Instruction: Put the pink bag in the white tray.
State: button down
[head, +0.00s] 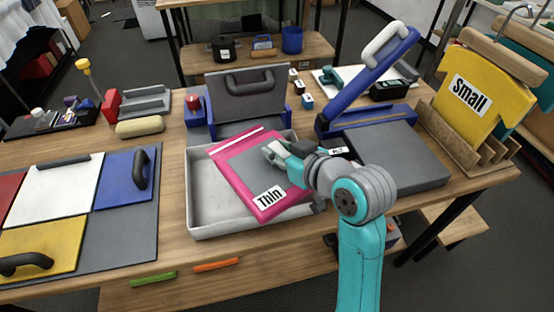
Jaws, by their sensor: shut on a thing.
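The pink bag (237,160) has a grey panel and a label reading "Thin". It is tilted in the picture and lies over the white tray (207,218), covering much of its inside. I cannot tell whether it touches the tray floor or hangs just above it. My gripper (272,152) is shut on the bag near its upper right part. The tray is a shallow pale box with low walls, and its left and front inside show bare.
A grey press with a raised blue handle (365,80) stands right of the tray. A dark block with a handle (248,88) stands behind it. Coloured panels (62,187) lie at left.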

jog(key=shift+f, duration=1.5)
jog(key=shift+d+f, duration=0.1)
jog(key=shift+f, duration=0.5)
jog(key=c, duration=0.8)
grip_release()
jog(key=shift+c, duration=0.2)
jog(key=shift+r, duration=0.25)
jog(key=v, duration=0.7)
jog(key=shift+s+d+r, duration=0.1)
jog(key=shift+s+r, duration=0.15)
jog(key=shift+r, duration=0.2)
